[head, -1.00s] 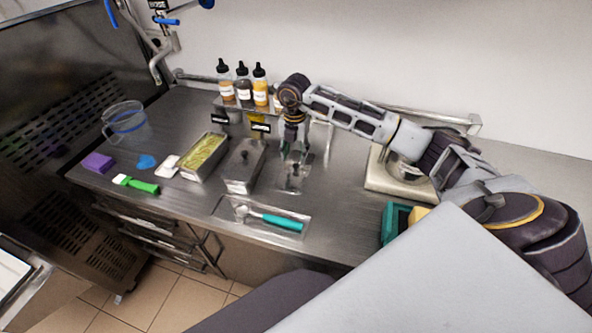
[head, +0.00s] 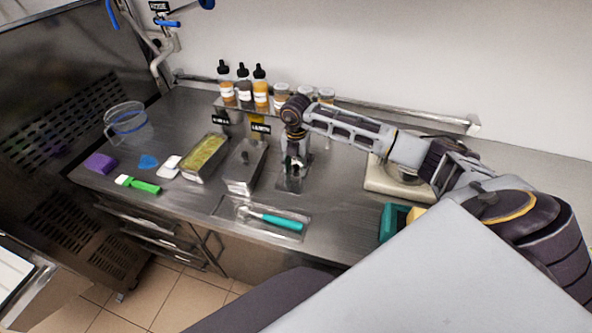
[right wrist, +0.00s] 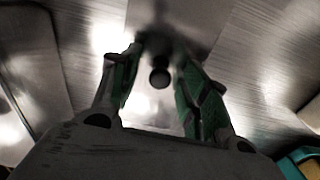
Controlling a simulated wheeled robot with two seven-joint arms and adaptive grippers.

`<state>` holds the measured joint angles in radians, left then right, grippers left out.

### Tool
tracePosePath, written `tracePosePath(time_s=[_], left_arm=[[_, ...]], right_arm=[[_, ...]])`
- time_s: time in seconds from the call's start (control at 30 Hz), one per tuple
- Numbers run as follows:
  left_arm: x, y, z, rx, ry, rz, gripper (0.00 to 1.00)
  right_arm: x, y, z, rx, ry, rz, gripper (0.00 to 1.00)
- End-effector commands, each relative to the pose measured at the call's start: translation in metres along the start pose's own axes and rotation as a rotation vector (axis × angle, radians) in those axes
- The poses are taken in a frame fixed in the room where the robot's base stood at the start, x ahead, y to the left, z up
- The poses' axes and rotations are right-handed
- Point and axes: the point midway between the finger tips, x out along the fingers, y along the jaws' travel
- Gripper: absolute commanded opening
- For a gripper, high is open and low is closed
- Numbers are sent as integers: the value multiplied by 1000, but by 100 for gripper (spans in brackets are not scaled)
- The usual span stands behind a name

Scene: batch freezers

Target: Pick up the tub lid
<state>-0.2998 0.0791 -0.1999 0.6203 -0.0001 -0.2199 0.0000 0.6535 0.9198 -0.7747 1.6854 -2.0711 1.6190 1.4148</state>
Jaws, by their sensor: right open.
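The tub lid (head: 287,186) is a flat steel plate lying on the steel counter, right of the metal tubs. In the right wrist view its round dark knob (right wrist: 160,77) shows between my fingers. My right gripper (head: 297,164) is open and points down just over the lid, partly hiding it in the head view. In the right wrist view its green-lined fingers (right wrist: 159,62) stand on either side of the knob, with gaps visible; contact cannot be told. My left gripper is not in view.
A lidded steel tub (head: 243,170) stands close left, beside an open tub of green gelato (head: 204,157). A tray (head: 233,217) with a teal-handled scoop (head: 283,222) lies in front. Bottles (head: 243,88) and jars stand behind; a pale-based appliance (head: 385,185) is right.

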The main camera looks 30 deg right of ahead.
Motion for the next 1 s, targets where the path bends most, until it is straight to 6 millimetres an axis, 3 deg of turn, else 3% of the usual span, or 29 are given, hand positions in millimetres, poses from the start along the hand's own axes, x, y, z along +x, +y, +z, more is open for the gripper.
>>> tracePosePath(time_s=[0.4, 0.73, 1.0], left_arm=[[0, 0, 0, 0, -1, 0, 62], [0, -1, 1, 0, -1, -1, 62], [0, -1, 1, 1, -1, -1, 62]], right_arm=[[0, 0, 0, 0, 0, 0, 44], [0, 0, 0, 0, 0, 1, 2], [0, 0, 0, 0, 0, 1, 0]])
